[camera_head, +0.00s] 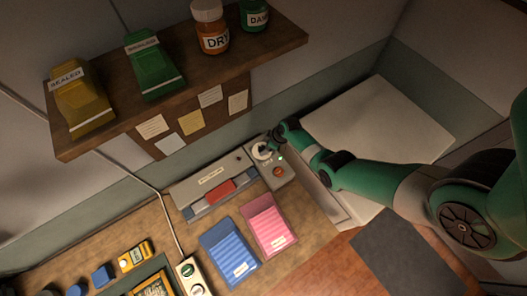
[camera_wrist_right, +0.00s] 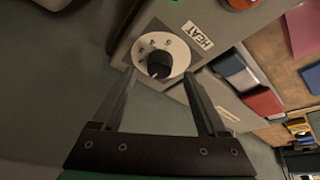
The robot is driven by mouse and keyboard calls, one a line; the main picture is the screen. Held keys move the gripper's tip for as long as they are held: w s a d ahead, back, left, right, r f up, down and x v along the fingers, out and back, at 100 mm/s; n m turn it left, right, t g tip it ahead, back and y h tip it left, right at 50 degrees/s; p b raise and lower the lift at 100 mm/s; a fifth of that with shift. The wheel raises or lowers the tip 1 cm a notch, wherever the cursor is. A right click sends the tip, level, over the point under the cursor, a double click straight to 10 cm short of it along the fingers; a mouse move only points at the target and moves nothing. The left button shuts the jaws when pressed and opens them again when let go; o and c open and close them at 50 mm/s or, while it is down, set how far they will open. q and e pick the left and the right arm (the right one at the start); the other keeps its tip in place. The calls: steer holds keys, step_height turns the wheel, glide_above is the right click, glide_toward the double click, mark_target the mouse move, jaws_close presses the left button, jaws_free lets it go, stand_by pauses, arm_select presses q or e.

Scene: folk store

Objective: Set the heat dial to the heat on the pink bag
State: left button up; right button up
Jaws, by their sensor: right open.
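The heat dial (camera_wrist_right: 159,65) is a black knob on a round white face with small marks, next to a label reading HEAT. In the head view the dial (camera_head: 263,151) sits on a grey control box, partly covered by my right gripper (camera_head: 279,138). In the right wrist view my right gripper (camera_wrist_right: 162,90) is open, its fingers on either side of the dial's lower part; contact cannot be told. The pink bag (camera_head: 268,226) lies flat on the bench with a small white label too small to read. My left gripper is not in view.
A blue bag (camera_head: 229,252) lies left of the pink one. A sealer with a red bar (camera_head: 219,191) adjoins the control box, which has a red button (camera_head: 278,172). A shelf (camera_head: 180,82) with bags and jars overhangs behind. A white block (camera_head: 385,118) stands right.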

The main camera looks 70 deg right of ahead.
mark_target(262, 150)
steer(key=b+x, duration=0.1)
steer(key=x, duration=0.2)
steer(key=shift+r, duration=0.1)
jaws_close()
